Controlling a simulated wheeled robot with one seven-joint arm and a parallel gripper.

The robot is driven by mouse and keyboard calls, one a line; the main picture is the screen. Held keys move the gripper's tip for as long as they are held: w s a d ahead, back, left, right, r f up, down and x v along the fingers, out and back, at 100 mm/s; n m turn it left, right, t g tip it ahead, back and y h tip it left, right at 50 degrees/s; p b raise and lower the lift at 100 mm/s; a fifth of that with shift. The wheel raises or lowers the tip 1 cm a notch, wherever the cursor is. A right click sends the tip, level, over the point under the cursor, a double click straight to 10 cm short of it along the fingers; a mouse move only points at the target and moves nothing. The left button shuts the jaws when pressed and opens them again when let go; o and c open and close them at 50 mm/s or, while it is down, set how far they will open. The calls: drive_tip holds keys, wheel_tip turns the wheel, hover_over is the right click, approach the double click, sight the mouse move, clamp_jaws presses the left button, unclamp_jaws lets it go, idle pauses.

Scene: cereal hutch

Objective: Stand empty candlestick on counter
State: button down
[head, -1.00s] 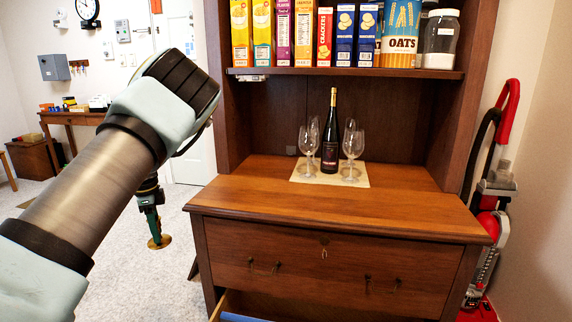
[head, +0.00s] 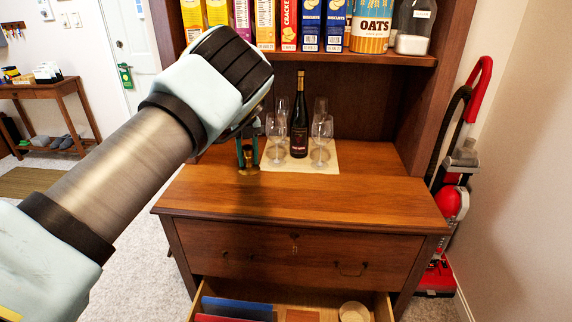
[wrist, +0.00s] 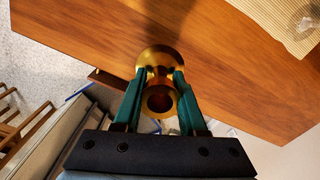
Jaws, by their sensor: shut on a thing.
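The brass candlestick (head: 249,170) shows below my gripper in the head view, against the left part of the wooden counter (head: 330,193). My gripper (head: 247,150) is shut on it, with the green fingers on either side of its stem. In the wrist view the candlestick (wrist: 159,58) sits between the fingertips (wrist: 160,78), its round socket facing the camera with no candle in it. It looks roughly upright. Its base overlaps the counter near the front edge in the wrist view (wrist: 100,42); whether it touches the wood I cannot tell.
A dark wine bottle (head: 299,120) and several wine glasses (head: 321,135) stand on a woven mat (head: 345,160) behind. Boxes fill the shelf above. The counter's right side is clear. A drawer (head: 290,290) below stands open. A red vacuum cleaner (head: 452,205) stands at right.

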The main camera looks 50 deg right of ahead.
wheel_tip(320, 180, down, 9)
drive_tip(key=p, duration=0.2)
drive_tip(key=shift+f+p, duration=0.1)
drive_tip(key=shift+p, duration=0.25)
drive_tip(key=shift+f, duration=0.2)
drive_tip(key=shift+c, duration=2.3)
unclamp_jaws()
